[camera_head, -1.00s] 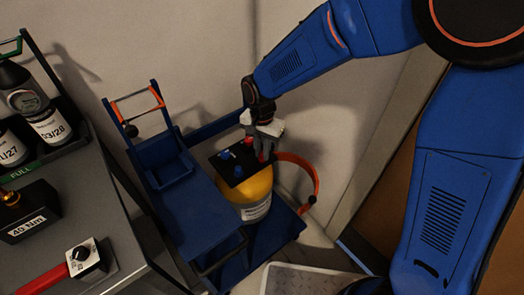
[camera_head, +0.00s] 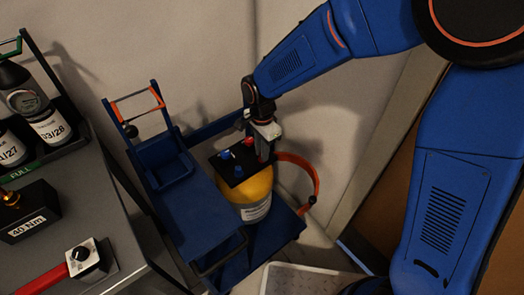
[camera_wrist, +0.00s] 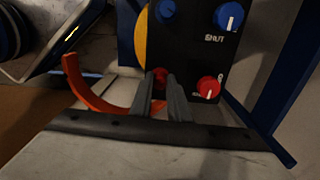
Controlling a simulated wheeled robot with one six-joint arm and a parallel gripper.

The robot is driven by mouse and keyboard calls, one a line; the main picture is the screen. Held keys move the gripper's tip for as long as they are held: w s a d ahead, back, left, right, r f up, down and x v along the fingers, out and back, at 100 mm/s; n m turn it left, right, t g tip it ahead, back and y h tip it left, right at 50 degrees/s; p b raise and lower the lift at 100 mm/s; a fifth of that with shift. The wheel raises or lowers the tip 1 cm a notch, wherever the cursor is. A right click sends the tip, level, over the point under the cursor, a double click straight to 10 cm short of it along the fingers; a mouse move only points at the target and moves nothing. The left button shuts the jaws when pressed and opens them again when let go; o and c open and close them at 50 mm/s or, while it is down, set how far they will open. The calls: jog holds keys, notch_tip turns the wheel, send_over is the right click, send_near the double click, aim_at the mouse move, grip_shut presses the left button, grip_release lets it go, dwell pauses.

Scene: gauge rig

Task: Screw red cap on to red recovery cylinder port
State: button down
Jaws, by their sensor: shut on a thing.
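The yellow recovery cylinder (camera_head: 258,186) stands on a blue cart with a black valve plate (camera_head: 229,164) on top. My gripper (camera_head: 264,156) points down over the plate's right side. In the wrist view my gripper (camera_wrist: 166,84) is shut on the small red cap (camera_wrist: 159,76), which shows at the fingertips beside the plate's edge. The fingers hide the port under the cap, so I cannot tell whether the cap is seated or threaded. A red knob (camera_head: 247,144) stands just left of the gripper; it also shows in the wrist view (camera_wrist: 209,87).
Two blue knobs stand on the plate, one (camera_head: 223,155) at its left and one (camera_head: 238,171) nearer the front. An orange hoop (camera_head: 314,180) curves right of the cylinder. The blue cart (camera_head: 205,215) and grey bench (camera_head: 95,215) are left. The wall is close behind.

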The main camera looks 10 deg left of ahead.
jog(key=m, duration=0.3)
jog(key=shift+m, duration=1.1)
jog(key=shift+m, duration=1.2)
jog(key=c, duration=1.3)
grip_release()
